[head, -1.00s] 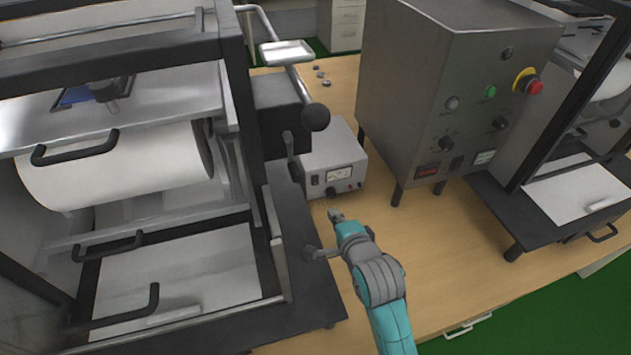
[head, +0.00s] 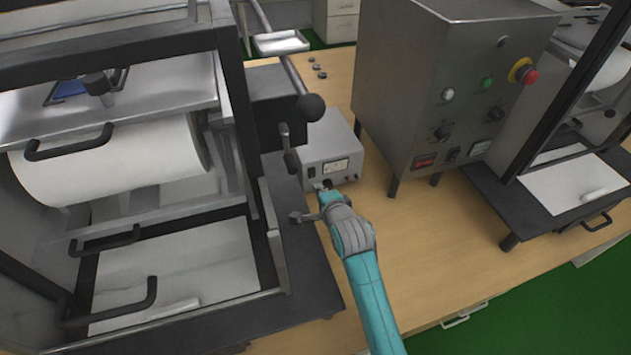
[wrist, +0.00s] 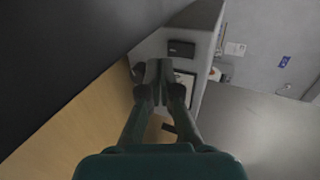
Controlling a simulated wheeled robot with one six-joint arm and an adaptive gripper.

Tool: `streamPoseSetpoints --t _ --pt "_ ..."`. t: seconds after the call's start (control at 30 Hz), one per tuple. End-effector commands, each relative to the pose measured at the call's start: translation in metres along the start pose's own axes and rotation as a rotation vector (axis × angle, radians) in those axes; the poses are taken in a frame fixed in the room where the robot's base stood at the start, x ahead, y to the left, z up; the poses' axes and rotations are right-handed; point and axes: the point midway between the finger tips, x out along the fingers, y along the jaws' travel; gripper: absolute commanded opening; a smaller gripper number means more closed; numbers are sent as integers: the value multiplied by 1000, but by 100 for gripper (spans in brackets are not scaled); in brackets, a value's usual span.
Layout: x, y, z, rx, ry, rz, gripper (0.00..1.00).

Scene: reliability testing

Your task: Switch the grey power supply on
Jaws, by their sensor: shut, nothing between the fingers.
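The grey power supply (head: 325,146) is a low box on the wooden table. Its front panel has a dark rocker switch (head: 312,173) at the left, a white meter (head: 336,167) and knobs below. The wrist view also shows the switch (wrist: 181,48) and part of the meter (wrist: 187,88). My gripper (head: 321,187) is shut and empty, right in front of the lower left of the panel. In the wrist view its fingertips (wrist: 158,68) overlap the panel beside the switch and the meter. I cannot tell whether they touch. The switch's position is too small to read.
A black-framed machine (head: 298,245) stands close on the left, with a ball-ended lever (head: 310,107) above the supply. A larger steel control box (head: 400,90) on legs stands to the right. The table (head: 420,240) in front is mostly clear.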

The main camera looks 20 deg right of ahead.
Motion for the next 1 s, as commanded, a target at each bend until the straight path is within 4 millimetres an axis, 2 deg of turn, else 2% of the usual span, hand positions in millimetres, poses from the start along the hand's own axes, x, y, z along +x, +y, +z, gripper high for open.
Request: streamPoseSetpoints --t 0.1,0.3,1.0 --pt "17 -7 0 0 0 -2 0" --pt "31 -11 0 0 0 -2 0" --pt "40 -11 0 0 0 -1 0"
